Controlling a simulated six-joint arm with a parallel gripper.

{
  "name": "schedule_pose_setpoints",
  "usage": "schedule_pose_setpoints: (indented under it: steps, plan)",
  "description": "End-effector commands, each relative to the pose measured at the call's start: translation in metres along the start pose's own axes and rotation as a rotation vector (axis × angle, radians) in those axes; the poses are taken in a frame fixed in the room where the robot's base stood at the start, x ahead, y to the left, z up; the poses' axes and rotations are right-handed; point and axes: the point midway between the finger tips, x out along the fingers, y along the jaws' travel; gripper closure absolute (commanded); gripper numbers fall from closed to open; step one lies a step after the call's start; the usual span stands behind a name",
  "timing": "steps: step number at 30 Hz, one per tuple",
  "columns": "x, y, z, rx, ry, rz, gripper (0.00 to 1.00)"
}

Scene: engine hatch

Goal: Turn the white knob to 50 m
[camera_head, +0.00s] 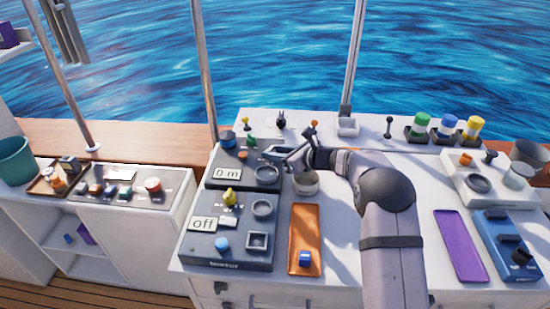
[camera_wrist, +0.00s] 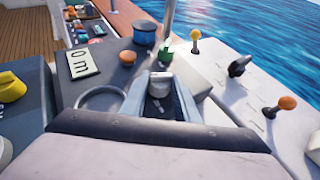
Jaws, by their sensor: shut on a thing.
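The white knob (camera_wrist: 160,82) sits between my fingertips in the wrist view, with a dark part below it. My gripper (camera_wrist: 160,92) is shut on it, one finger on each side. In the head view my gripper (camera_head: 272,153) reaches in from the right over the upper dark panel (camera_head: 212,185); I cannot make out the knob there, behind the fingers. A white display (camera_head: 227,173) on this panel reads "0 m". It also shows in the wrist view (camera_wrist: 82,63).
Near my fingers stand a blue round knob (camera_wrist: 144,35), a green lever (camera_wrist: 166,56), an orange-brown knob (camera_wrist: 127,58) and a grey ring (camera_wrist: 99,98). Yellow (camera_wrist: 195,42), black (camera_wrist: 238,67) and orange (camera_wrist: 286,103) levers rise behind. A bowl (camera_head: 305,184) stands below my wrist.

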Motion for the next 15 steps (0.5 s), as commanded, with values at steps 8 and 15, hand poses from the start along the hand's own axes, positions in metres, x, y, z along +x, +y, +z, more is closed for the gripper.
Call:
schedule_pose_setpoints:
  steps: [8, 15]
  plan:
    - [0.0044, 0.0049, -0.0077, 0.061, -0.005, -0.155, 0.94]
    - [0.0046, 0.0076, -0.0062, 0.121, -0.006, -0.298, 0.94]
